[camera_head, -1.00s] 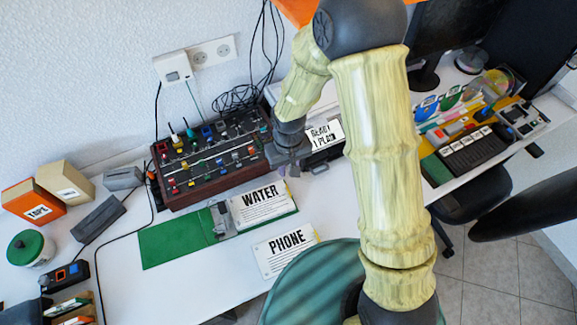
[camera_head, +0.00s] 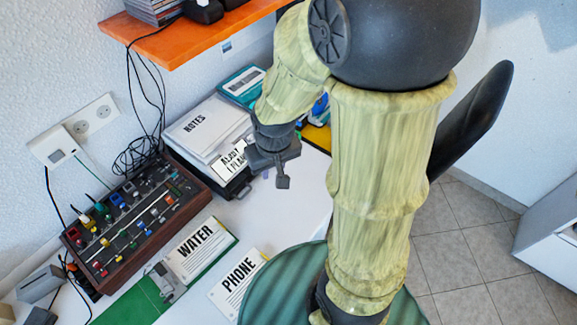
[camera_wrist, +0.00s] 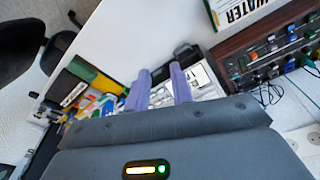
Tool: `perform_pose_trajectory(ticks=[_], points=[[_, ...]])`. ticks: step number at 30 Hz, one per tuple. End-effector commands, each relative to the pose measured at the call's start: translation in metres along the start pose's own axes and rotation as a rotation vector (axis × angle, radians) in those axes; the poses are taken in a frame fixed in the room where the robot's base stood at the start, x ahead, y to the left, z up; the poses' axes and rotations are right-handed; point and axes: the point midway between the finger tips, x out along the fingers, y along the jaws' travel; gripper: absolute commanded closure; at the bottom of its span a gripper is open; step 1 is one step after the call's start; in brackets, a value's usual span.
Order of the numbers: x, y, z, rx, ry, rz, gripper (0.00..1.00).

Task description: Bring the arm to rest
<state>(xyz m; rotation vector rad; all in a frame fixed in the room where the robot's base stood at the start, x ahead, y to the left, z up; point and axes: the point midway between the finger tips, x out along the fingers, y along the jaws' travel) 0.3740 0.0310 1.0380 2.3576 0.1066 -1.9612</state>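My arm is bent, and my gripper (camera_head: 281,180) hangs over the white desk (camera_head: 291,208), in front of the paper tray and right of the WATER card. In the wrist view the two purple fingers of my gripper (camera_wrist: 160,75) stand apart with a gap between them. Nothing shows held between them. The fingers are small and partly hidden by the wrist in the head view.
A brown control box (camera_head: 135,222) with colored knobs stands against the wall. The WATER card (camera_head: 197,252) and PHONE card (camera_head: 238,284) lie in front. A NOTES paper stack (camera_head: 204,130) sits behind. An orange shelf (camera_head: 190,38) overhangs the back of the desk.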

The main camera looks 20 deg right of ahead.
Motion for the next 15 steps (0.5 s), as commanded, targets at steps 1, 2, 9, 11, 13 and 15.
perform_pose_trajectory(ticks=[1,2,9,11,13,15], points=[[-0.011,0.012,0.009,0.039,0.021,0.005,0.77],[-0.015,0.016,0.013,0.055,0.028,0.006,0.77],[-0.025,0.029,0.027,0.103,0.049,0.009,0.77],[-0.025,0.029,0.027,0.102,0.048,0.009,0.77],[-0.025,0.029,0.026,0.101,0.048,0.009,0.77],[-0.027,0.028,0.026,0.101,0.048,0.009,0.77]])
